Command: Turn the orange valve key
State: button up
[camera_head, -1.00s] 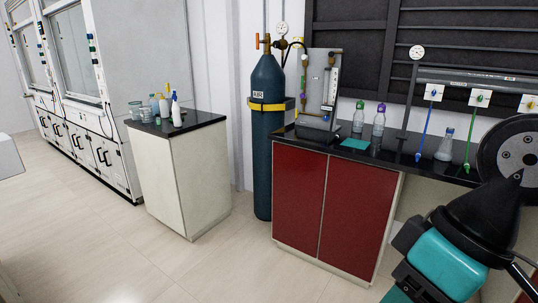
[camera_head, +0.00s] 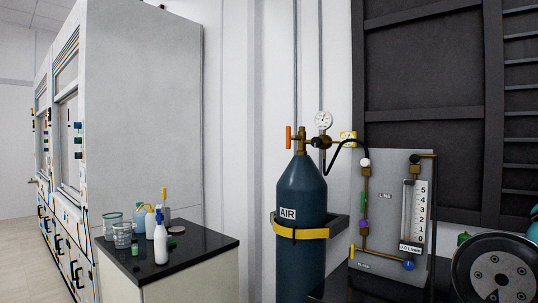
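The orange valve key (camera_head: 289,137) stands upright on the left side of the brass valve at the top of a dark blue gas cylinder (camera_head: 300,195) labelled AIR. A round pressure gauge (camera_head: 323,120) sits just right of the valve, with a black hose leading right. A yellow strap and a dark bracket go around the cylinder. My gripper is out of view.
A grey flow panel (camera_head: 393,215) with coloured knobs and a scale stands right of the cylinder. A black-topped cabinet (camera_head: 190,252) with bottles and beakers stands at the lower left. Fumehoods (camera_head: 140,100) line the left. The space in front of the key looks clear.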

aim_at(288, 137)
jog(key=z, duration=0.1)
jog(key=k, duration=0.3)
jog(key=u, duration=1.2)
jog(key=i, duration=1.85)
jog(key=z, duration=0.75)
jog(key=i, duration=0.85)
jog(key=z, duration=0.7)
